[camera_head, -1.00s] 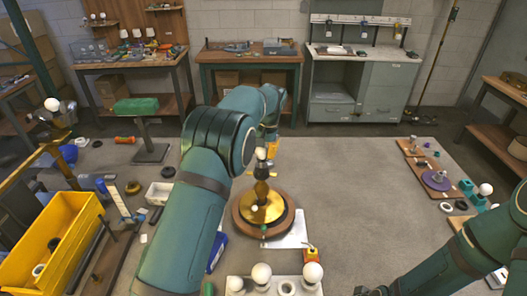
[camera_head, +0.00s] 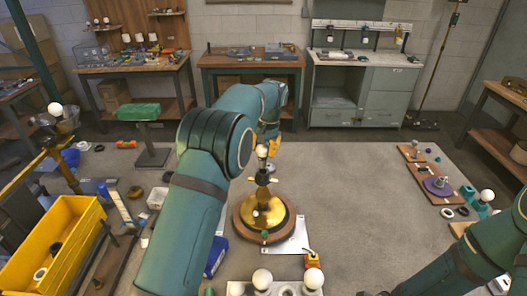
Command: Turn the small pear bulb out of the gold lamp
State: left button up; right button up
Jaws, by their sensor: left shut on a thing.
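My right arm comes in at the lower right. Only a dark bit of its gripper (camera_head: 374,293) shows at the bottom edge, too little to tell its state.
A white holder with round bulbs (camera_head: 262,277) stands in front of the lamp. A yellow bin (camera_head: 55,245) is at the left. Wooden boards with parts (camera_head: 428,178) lie at the right.

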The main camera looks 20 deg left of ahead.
pick_arm(q)
jog(key=shift+r, duration=0.1)
jog(key=shift+r, duration=1.95)
